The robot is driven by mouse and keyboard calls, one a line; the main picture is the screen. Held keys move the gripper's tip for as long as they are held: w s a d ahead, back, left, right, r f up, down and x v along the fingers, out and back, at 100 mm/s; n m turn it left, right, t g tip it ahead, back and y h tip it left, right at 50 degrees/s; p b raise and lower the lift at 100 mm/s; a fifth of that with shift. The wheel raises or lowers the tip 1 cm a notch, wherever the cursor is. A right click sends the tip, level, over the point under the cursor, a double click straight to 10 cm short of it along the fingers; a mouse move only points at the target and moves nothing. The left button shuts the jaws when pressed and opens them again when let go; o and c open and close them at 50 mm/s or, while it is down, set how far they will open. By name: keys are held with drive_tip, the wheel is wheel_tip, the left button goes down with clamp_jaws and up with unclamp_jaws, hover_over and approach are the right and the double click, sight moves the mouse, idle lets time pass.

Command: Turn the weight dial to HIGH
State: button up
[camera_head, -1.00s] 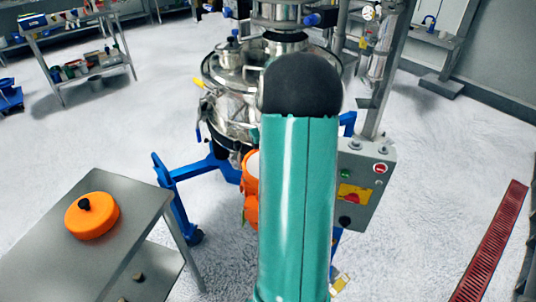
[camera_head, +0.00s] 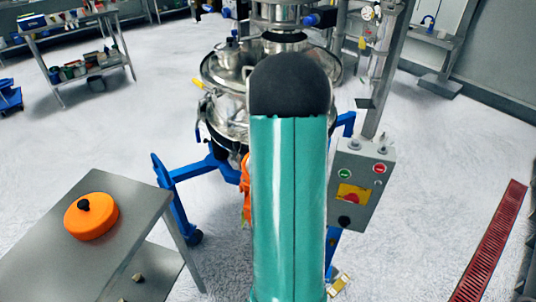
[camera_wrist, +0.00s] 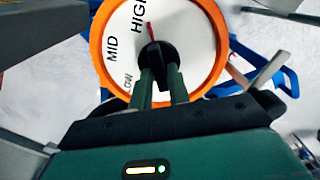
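In the wrist view the weight dial (camera_wrist: 193,62) has a white face, an orange rim and the labels LOW, MID and HIGH on its left half. Its black knob (camera_wrist: 157,54) is at the centre. A red pointer line points up and slightly left, just right of the word HIGH. My gripper (camera_wrist: 163,80) has its two green fingers on either side of the knob's lower part, apparently closed on it. In the head view my arm covers the gripper and most of the dial; only a strip of orange (camera_head: 246,190) shows.
The steel sifter (camera_head: 225,90) stands on a blue frame (camera_head: 178,205) behind my arm. A grey control box (camera_head: 362,185) with buttons is to the right. A steel table (camera_head: 120,250) with an orange lid-like disc (camera_head: 91,217) is at left. Open floor lies on both sides.

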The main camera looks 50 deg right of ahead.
drive_tip(key=shift+o, duration=1.3)
wheel_tip(320, 180, up, 14)
drive_tip(key=shift+f, duration=0.1)
drive_tip(key=w+a+r+n+t, duration=0.1)
drive_tip(key=a+r, duration=0.1)
drive_tip(key=a, duration=0.6)
drive_tip(key=a+r+n+t+h, duration=0.1)
drive_tip(key=a+r+n, duration=0.1)
drive_tip(key=a, duration=0.7)
drive_tip(key=w+a+r+n+t, duration=0.1)
drive_tip(key=a+r, duration=0.2)
drive_tip(key=a, duration=0.5)
drive_tip(key=s+a+f+n+t, duration=0.1)
drive_tip(key=s+a+n, duration=0.1)
drive_tip(key=s+a, duration=0.3)
drive_tip(key=s+a+f+n+t+y, duration=0.1)
drive_tip(key=s+a, duration=0.4)
drive_tip(key=a, duration=0.6)
drive_tip(key=shift+a+f+n+t, duration=0.3)
drive_tip(key=shift+a+f+n, duration=0.1)
drive_tip(key=shift+f+n, duration=0.25)
